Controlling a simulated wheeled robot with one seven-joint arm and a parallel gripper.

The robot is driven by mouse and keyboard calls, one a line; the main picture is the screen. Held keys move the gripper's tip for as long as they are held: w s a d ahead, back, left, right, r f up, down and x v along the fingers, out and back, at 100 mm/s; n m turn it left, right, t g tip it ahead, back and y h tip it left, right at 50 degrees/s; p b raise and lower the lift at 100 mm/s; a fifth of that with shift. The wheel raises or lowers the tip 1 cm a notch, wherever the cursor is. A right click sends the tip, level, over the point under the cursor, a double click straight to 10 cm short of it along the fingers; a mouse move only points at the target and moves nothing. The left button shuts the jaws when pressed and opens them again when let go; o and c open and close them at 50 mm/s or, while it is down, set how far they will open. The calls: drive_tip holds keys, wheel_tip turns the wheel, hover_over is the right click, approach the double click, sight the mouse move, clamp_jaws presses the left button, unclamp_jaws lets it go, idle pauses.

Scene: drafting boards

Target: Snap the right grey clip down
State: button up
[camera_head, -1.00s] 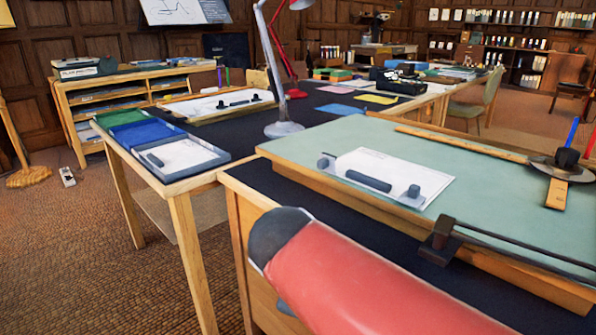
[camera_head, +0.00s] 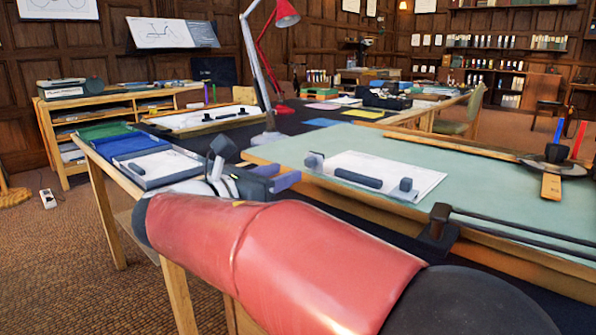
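A sheet of white paper (camera_head: 378,168) lies on the green drafting board (camera_head: 480,190). A dark grey bar (camera_head: 358,179) lies across its near edge. The right grey clip (camera_head: 406,185) is a small dark block at the paper's right end, and the left clip (camera_head: 314,160) is at its left end. The right clip looks upright, but it is too small to tell how it sits. My gripper (camera_head: 280,175) is at the board's left edge, left of the left clip and well away from the right one. Its fingers point right and seem empty; their gap is unclear.
A dark rail with a block (camera_head: 438,220) runs along the board's front edge. A wooden straightedge (camera_head: 440,150) crosses the far side. A red lamp (camera_head: 285,15) stands behind.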

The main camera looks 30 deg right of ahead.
sight(306, 164)
drive_tip(key=x, duration=0.6)
drive_tip(key=shift+c, duration=0.5)
clamp_jaws()
